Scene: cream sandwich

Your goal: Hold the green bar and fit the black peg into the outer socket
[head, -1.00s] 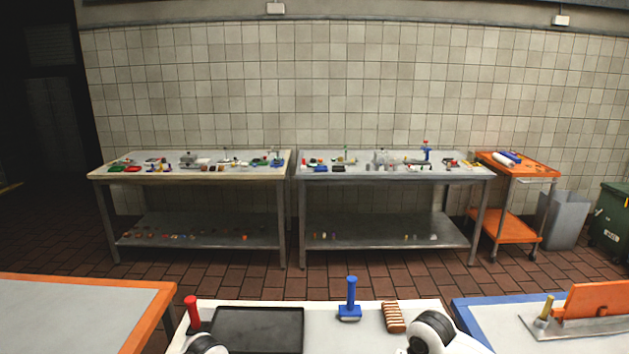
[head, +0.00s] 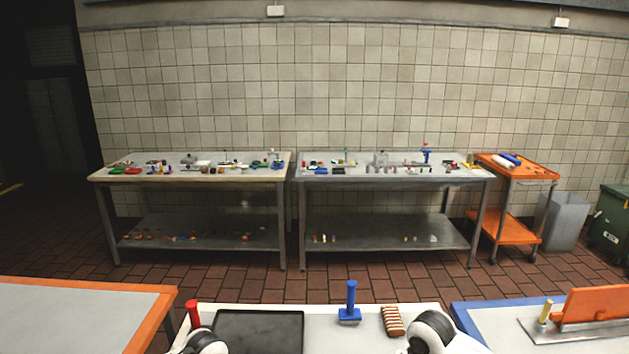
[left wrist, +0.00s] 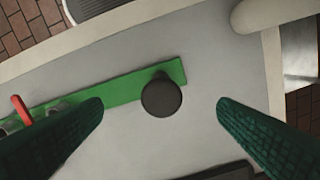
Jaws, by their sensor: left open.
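In the left wrist view, the green bar (left wrist: 120,90) lies at a slant across the grey work surface. A round black peg (left wrist: 161,98) shows as a dark disc at the bar's lower edge, near its right end; whether it is seated in or only overlaps the bar I cannot tell. My left gripper (left wrist: 160,104) is open, with one dark green finger on each side of the peg and a gap on both sides. Metal socket-like parts (left wrist: 56,106) sit on the bar's left part, partly hidden by the left finger. The outer socket cannot be told apart. My right gripper is not in view.
A red piece (left wrist: 21,109) stands at the bar's left end. In the head view, a black tray (head: 258,331), a blue-handled tool (head: 350,302), a brown striped block (head: 392,321) and a red handle (head: 192,313) are on the near table. Cluttered benches stand behind.

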